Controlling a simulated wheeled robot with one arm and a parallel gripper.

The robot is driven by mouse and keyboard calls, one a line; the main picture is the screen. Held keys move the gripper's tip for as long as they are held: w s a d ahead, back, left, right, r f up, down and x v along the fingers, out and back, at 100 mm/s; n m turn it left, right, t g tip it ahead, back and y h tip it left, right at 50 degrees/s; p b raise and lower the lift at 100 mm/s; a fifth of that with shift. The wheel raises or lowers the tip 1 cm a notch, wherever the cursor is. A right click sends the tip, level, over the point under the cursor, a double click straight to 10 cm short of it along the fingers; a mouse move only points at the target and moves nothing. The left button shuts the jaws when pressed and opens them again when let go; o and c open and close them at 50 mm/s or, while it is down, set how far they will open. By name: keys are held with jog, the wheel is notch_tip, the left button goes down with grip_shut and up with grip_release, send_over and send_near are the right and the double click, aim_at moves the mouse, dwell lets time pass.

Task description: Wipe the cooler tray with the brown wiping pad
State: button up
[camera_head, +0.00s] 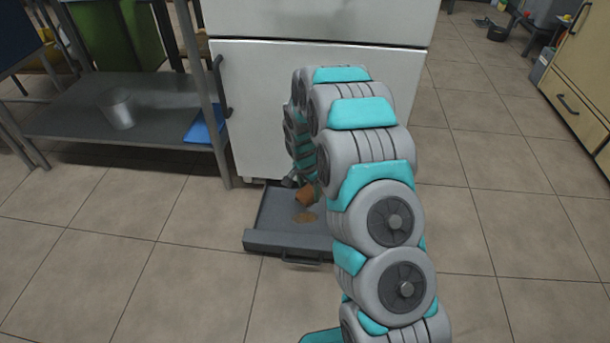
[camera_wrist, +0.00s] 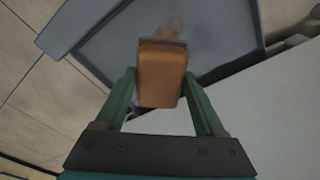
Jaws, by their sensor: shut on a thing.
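The cooler tray (camera_head: 272,238) is a dark grey shallow tray pulled out at floor level below the white cooler. In the wrist view the tray (camera_wrist: 108,50) fills the upper part. A brown stain (camera_head: 305,217) lies on its floor, and a brownish patch (camera_wrist: 172,30) shows just beyond the pad in the wrist view. My gripper (camera_wrist: 160,88) is shut on the brown wiping pad (camera_wrist: 161,75). The pad (camera_head: 306,196) is over the tray, near its back by the cooler. I cannot tell whether it touches the tray floor. My arm hides the tray's right side.
The white cooler (camera_head: 260,110) stands directly behind the tray. A metal shelf table (camera_head: 70,110) at the left holds a metal cup (camera_head: 119,108) and a blue item (camera_head: 205,125). Yellow drawers (camera_head: 582,85) stand at far right. The tiled floor in front is clear.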

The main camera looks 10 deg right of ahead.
jog(key=shift+w, duration=0.3)
jog(key=shift+f, duration=0.15)
jog(key=shift+f+b, duration=0.3)
jog(key=shift+f, duration=2)
